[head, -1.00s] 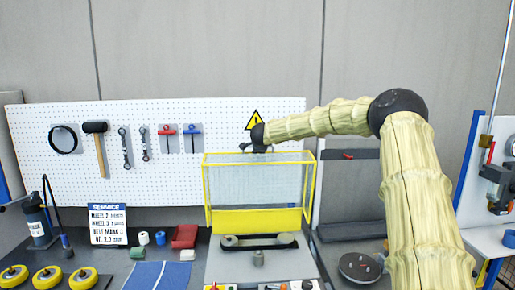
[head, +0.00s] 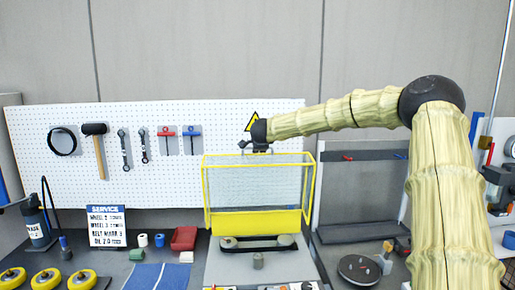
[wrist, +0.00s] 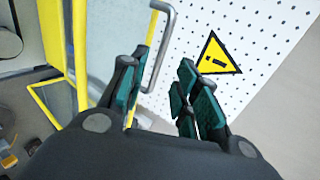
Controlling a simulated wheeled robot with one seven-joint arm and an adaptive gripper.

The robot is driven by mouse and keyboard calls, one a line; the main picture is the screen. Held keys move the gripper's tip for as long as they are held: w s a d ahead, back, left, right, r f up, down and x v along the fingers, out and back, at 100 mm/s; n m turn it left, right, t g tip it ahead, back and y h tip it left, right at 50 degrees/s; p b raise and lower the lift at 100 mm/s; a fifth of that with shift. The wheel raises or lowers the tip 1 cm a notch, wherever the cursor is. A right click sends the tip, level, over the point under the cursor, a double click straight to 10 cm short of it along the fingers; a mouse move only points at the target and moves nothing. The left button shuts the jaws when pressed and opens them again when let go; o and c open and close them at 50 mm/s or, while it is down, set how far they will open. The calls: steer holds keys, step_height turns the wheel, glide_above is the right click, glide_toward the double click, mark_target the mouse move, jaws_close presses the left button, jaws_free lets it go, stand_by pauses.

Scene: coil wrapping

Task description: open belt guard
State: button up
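The belt guard (head: 258,222) is a yellow frame with clear or mesh panels and a solid yellow lower band. It stands upright at the bench's middle, behind a belt on two pulleys (head: 258,243). My gripper (head: 257,149) is at the guard's top edge. In the wrist view my gripper (wrist: 170,75) is open, its teal-padded fingers apart. A grey bar handle (wrist: 163,48) beside the yellow guard frame (wrist: 80,55) shows between the fingers, close to the left one. I cannot tell whether they touch.
A pegboard (head: 60,180) with hanging tools and a yellow warning sign (wrist: 217,55) is behind the guard. A service sign (head: 106,226), a red bin (head: 184,238) and yellow wheels (head: 46,279) are left. A dark round disc (head: 358,269) lies right.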

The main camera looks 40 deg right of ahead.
steer(key=shift+v, duration=2.1)
steer(key=a+f+n+y, duration=0.1)
steer(key=a+f+n, duration=0.2)
steer(key=a+f, duration=0.55)
steer(key=a+f+n, duration=0.4)
steer(key=a+f, duration=0.2)
steer(key=f, duration=0.5)
steer(key=s+a+f+n+g+y, duration=0.1)
steer(key=s+a+f+n, duration=0.5)
steer(key=f, duration=0.5)
steer(key=s+a+f+n+g+y, duration=0.15)
steer(key=s+a+f, duration=0.25)
steer(key=a+f, duration=0.6)
steer(key=s+a+f+n+g+y, duration=0.1)
steer(key=s+a+f+n+g, duration=0.15)
steer(key=s+a+f, duration=0.5)
steer(key=s+a+f+n+g+y, duration=0.1)
steer(key=s+a+f+n+y, duration=0.15)
steer(key=s+f, duration=0.95)
steer(key=s+a+f+n+g, duration=0.2)
steer(key=s+a+n, duration=0.1)
steer(key=s, duration=0.9)
steer(key=s+a+f+n+g, duration=0.2)
steer(key=s+a, duration=0.1)
steer(key=s, duration=1)
step_height(320, 180, down, 15)
steer(key=b, duration=1.5)
steer(key=shift+d+f, duration=0.2)
